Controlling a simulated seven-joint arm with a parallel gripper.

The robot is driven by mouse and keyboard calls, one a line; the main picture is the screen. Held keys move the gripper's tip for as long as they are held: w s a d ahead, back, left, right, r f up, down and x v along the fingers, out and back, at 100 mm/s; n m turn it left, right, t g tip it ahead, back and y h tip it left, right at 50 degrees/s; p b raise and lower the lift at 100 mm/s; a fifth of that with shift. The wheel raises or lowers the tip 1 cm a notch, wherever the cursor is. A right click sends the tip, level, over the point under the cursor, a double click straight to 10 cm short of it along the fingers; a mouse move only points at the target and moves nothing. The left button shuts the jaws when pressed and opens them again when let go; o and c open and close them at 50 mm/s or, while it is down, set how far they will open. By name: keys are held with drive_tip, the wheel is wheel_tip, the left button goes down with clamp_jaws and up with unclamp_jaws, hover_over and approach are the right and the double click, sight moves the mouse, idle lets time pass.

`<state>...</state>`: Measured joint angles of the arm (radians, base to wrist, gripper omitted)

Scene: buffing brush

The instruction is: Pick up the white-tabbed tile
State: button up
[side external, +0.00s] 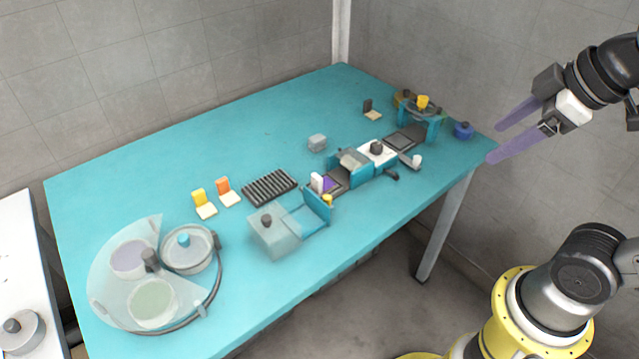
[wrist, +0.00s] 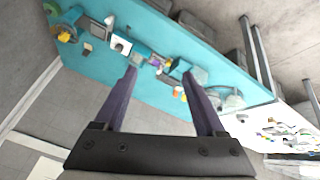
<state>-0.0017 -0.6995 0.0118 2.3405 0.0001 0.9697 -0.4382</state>
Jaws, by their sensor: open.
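The white-tabbed tile (side external: 317,183) shows in the side view near the middle of the teal table. Its white tab stands upright beside a purple patch, at the end of a dark track by a teal bracket; its base is hard to make out. My gripper (side external: 495,142) is open and empty, high off the table's right end and well away from the tile. In the wrist view its two purple fingers (wrist: 160,73) are spread, with the table beyond them. The tile is too small there to tell for sure.
Yellow-tabbed (side external: 203,205), orange-tabbed (side external: 228,193) and dark-tabbed (side external: 371,111) tiles lie on the table (side external: 130,180). A black ribbed rack (side external: 270,187), a translucent box (side external: 272,235) and a teal fixture (side external: 361,170) are near the white tab. A round clear-covered station (side external: 150,290) fills the front left.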

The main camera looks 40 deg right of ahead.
drive_tip(key=w+r+n, duration=0.3)
drive_tip(key=w+r, duration=0.1)
drive_tip(key=w, duration=0.1)
drive_tip(key=n+g, duration=0.6)
drive_tip(key=n, duration=0.4)
hover_over(319, 177)
wheel_tip(319, 177, down, 26)
drive_tip(key=shift+w+f, duration=0.15)
drive_tip(key=shift+f, duration=0.1)
drive_tip(key=shift+w+d+f, duration=0.1)
drive_tip(key=shift+f, duration=1.35)
drive_tip(key=shift+d+f, duration=0.1)
drive_tip(key=shift+f, duration=1.35)
clamp_jaws()
